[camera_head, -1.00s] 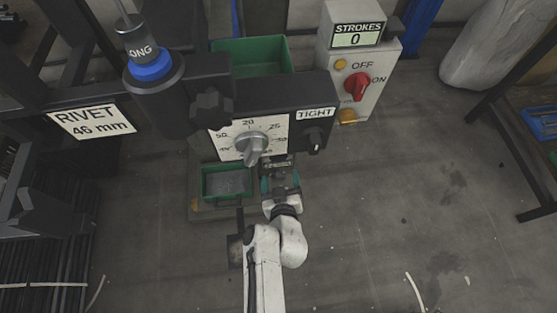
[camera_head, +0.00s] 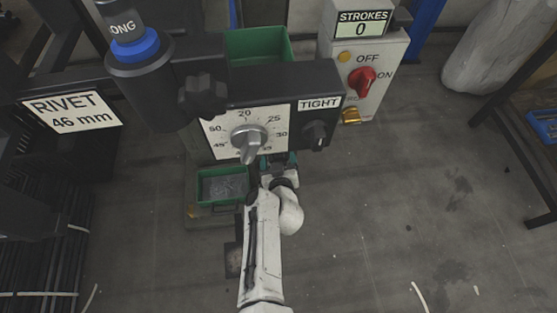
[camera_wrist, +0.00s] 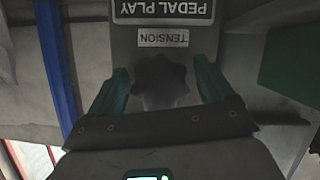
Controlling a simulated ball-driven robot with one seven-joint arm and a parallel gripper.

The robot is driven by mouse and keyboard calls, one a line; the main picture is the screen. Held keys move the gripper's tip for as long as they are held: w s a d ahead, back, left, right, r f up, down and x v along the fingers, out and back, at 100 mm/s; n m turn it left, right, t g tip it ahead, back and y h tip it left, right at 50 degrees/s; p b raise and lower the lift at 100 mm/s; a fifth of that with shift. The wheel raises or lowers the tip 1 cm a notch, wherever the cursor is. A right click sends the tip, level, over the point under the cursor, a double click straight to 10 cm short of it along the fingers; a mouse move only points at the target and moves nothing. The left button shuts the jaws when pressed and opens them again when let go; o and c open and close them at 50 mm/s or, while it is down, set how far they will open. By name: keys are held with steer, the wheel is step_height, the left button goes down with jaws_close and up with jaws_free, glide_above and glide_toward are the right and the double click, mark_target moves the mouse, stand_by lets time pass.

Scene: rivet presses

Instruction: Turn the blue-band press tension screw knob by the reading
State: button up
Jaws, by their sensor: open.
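The blue-band press (camera_head: 137,47) stands at the upper left in the head view, its blue ring around the dark column. The tension screw knob (camera_wrist: 163,84) is a dark lobed knob in the wrist view, beside the upside-down TENSION label (camera_wrist: 163,37). My gripper (camera_wrist: 159,70) is open, with one teal finger on each side of the knob; I cannot tell whether they touch it. In the head view my gripper (camera_head: 279,165) is partly hidden below the press's front panel. The panel's dial (camera_head: 248,138) has a grey pointer aimed downward, and the tension knob is hidden there.
A sign (camera_head: 73,111) reads RIVET 46 mm. A dark knob (camera_head: 316,134) sits under the TIGHT label. The switch box (camera_head: 364,75) has a red knob, with a STROKES counter (camera_head: 361,30) showing 0. A green tray (camera_head: 222,187) sits left of my gripper.

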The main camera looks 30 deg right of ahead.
steer(key=c, duration=1)
